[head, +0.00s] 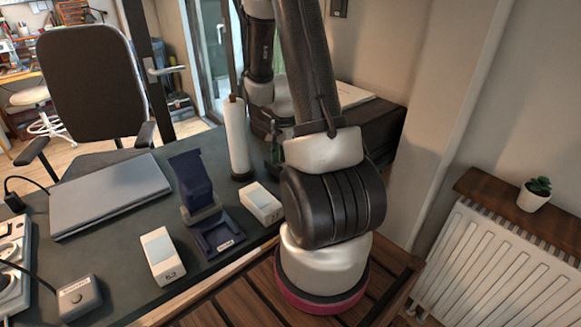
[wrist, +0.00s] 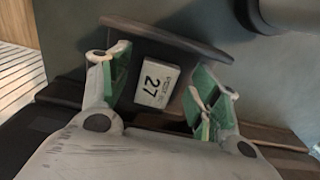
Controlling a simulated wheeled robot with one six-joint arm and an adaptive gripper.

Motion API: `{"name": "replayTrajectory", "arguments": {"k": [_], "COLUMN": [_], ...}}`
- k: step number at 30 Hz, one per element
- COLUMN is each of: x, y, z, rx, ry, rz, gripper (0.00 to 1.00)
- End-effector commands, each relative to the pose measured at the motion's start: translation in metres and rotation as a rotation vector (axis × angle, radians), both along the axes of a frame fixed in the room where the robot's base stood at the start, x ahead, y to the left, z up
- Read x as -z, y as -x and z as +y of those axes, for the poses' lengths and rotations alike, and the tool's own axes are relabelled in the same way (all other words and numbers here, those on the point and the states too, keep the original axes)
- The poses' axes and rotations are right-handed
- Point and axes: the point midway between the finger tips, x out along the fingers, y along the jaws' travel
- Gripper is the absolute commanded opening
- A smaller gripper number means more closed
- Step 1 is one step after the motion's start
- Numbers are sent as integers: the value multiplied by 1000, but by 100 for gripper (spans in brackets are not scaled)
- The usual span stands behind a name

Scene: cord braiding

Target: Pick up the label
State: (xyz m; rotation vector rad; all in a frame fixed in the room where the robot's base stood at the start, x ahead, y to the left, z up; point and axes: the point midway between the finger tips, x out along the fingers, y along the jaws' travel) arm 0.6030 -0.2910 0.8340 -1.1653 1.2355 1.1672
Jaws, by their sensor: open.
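The label (wrist: 157,83) is a small white piece with a black "27" and a smaller line of print, seen in the wrist view. It lies on a dark surface with a brown edge. My gripper (wrist: 162,72) is open, its green-padded fingers on either side of the label, with visible gaps. Whether the fingertips are level with it or above it, I cannot tell. In the head view my arm hides most of the gripper, and I cannot make out the label there.
On the dark desk in the head view are a closed laptop (head: 108,196), a dark blue stand (head: 198,185), a white upright cylinder (head: 237,140) and two white boxes (head: 160,256) (head: 261,203). A dark box (head: 377,130) stands behind my arm, near the wall.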

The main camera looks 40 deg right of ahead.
Motion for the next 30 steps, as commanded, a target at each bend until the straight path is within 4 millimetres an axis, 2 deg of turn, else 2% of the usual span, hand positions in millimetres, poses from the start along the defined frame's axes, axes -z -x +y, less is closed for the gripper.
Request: {"name": "replayTrajectory", "arguments": {"k": [8, 14, 15, 26, 30], "x": [5, 5, 5, 3, -5], "y": [0, 0, 0, 0, -1], "z": [0, 0, 0, 0, 0], "rx": [-1, -1, -1, -1, -1], "ry": [0, 0, 0, 0, 1], "rz": [-2, -1, -2, -2, -3], "gripper": [62, 29, 27, 27, 27]}}
